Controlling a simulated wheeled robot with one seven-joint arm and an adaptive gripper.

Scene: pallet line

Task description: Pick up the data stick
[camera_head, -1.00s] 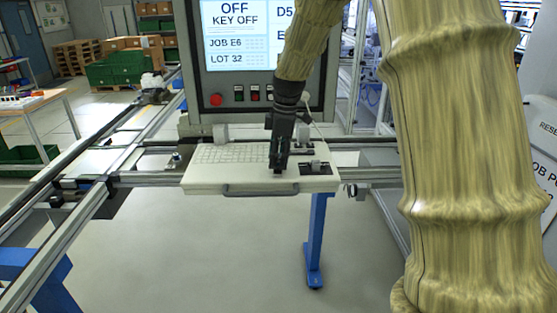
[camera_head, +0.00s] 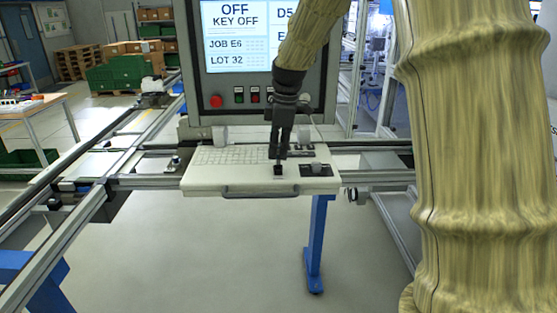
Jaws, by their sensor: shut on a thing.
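My gripper (camera_head: 279,157) points straight down over the white keyboard shelf (camera_head: 235,185), right of the keys. Its narrow dark fingers are shut on the data stick (camera_head: 278,169), a small dark piece showing below the fingertips. The fingers hide the stick's upper part. I cannot tell whether its lower end touches the shelf or is just above it.
A small grey device on a dark plate (camera_head: 317,168) sits right of the gripper on the shelf. The screen panel (camera_head: 237,36), with a red button (camera_head: 216,101), stands behind. Metal rails (camera_head: 75,225) run on the left.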

